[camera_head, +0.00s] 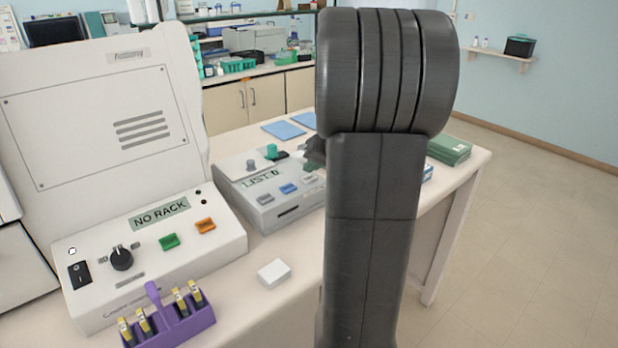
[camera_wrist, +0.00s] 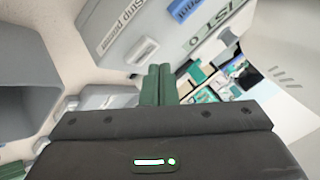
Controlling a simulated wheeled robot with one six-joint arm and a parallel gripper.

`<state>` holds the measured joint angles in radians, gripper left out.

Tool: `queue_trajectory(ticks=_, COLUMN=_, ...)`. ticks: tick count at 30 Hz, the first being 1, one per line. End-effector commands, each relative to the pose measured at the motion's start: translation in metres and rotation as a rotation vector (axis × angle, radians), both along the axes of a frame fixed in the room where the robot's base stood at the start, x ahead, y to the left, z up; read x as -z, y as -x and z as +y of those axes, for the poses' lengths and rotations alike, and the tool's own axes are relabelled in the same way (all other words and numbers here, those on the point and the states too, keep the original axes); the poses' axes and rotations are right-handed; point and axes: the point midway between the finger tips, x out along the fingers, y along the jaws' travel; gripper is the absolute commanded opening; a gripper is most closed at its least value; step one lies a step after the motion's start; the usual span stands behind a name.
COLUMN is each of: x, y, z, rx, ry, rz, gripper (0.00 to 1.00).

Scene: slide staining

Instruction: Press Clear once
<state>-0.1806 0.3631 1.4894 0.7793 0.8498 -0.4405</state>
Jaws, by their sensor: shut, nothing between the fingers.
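The grey labelling device (camera_head: 258,215) stands on the bench, partly hidden by my arm. Its display (camera_head: 261,179) reads "LIST 0". No "Clear" label is readable. My gripper (camera_wrist: 159,68) shows in the wrist view with its green fingers shut together and empty. The fingertips are close to a white button (camera_wrist: 143,50) on the device face. I cannot tell whether they touch it. A blue "Print" button (camera_wrist: 185,8) shows further up, beside the display (camera_wrist: 212,27).
A white machine (camera_head: 100,110) reading "NO RACK" (camera_head: 160,213) stands at left. A purple rack (camera_head: 180,325) with yellow-topped slides and a small white block (camera_head: 274,272) are in front. Blue sheets (camera_head: 284,130) lie behind the device, and a green stack (camera_head: 449,149) lies right of my arm.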

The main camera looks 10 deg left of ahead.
Motion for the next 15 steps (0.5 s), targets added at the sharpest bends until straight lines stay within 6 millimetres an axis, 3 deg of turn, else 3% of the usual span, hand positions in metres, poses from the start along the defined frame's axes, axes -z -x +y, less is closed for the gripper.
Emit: queue_trajectory(ticks=15, x=-0.047, y=0.000, z=0.000, rx=0.000, ry=0.000, rz=0.000, gripper=0.00)
